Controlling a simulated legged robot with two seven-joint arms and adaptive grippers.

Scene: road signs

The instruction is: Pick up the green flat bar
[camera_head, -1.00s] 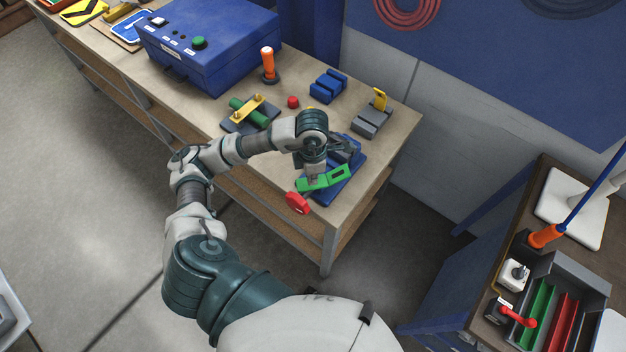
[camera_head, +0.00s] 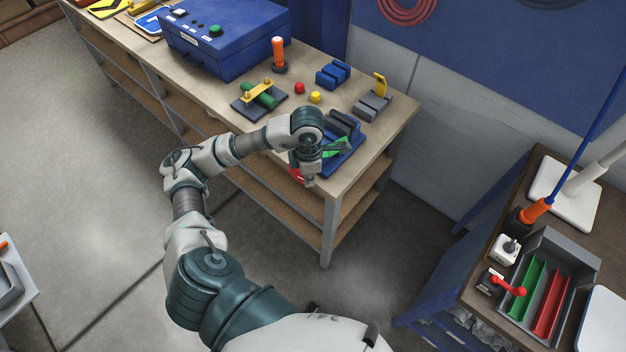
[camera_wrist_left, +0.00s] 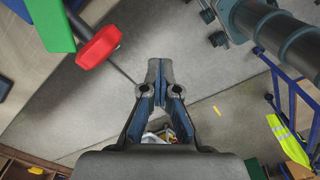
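A long green flat strip (camera_head: 529,288) lies in a grey tray (camera_head: 592,273) on the dark side table at right. Another green flat piece (camera_head: 338,147) sits on the blue fixture (camera_head: 352,162) at the near end of the workbench, with a red knob (camera_head: 295,174) beside it. My left gripper (camera_head: 309,183) points down near this piece and partly hides it. In the left wrist view, my fingers (camera_wrist_left: 160,72) are together and empty over the floor. The green piece (camera_wrist_left: 50,24) and red knob (camera_wrist_left: 99,47) are at upper left, apart from them. My right gripper is not seen.
The workbench (camera_head: 212,103) holds a blue control box (camera_head: 225,50), an orange handle (camera_head: 279,50) and several small fixtures. Red strips (camera_head: 552,303) share the grey tray. A red lever (camera_head: 510,287) stands beside the tray. Open floor lies between the tables.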

